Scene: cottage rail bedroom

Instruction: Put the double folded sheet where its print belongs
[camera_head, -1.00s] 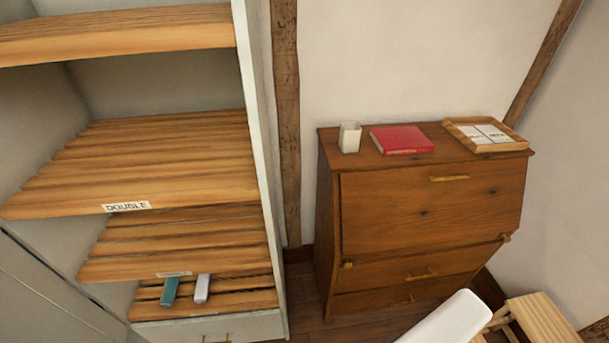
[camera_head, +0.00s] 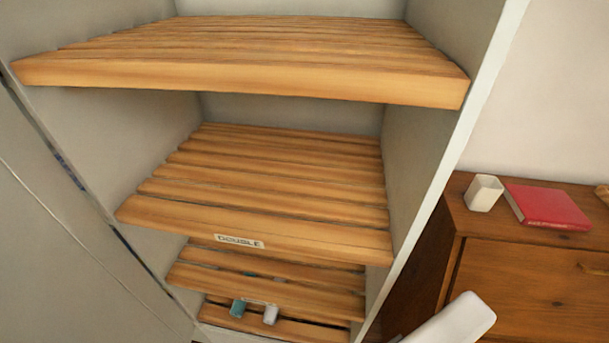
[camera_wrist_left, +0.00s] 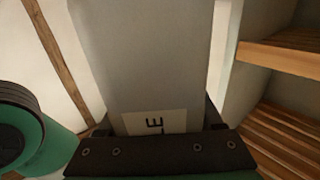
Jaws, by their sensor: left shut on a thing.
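A pale grey folded sheet (camera_wrist_left: 155,60) fills the middle of the left wrist view. A white label on it shows the letters "LE"; the rest of the print is hidden. My left gripper (camera_wrist_left: 160,140) is shut on the sheet at its labelled end. In the head view, a slatted wooden shelf (camera_head: 280,180) inside a pale cupboard carries a front label (camera_head: 240,241) reading "DOUBLE". The visible part of this shelf is bare. Neither the sheet nor a gripper can be made out surely in the head view. My right gripper is not in view.
An empty-looking upper shelf (camera_head: 260,72) overhangs the labelled one. A lower shelf (camera_head: 300,294) and a teal item (camera_head: 238,308) and a pale item (camera_head: 270,314) are below. Cupboard side walls bound the shelves. A brown bureau (camera_head: 520,290) with a red book (camera_head: 547,207) and white cup (camera_head: 483,193) stands right.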

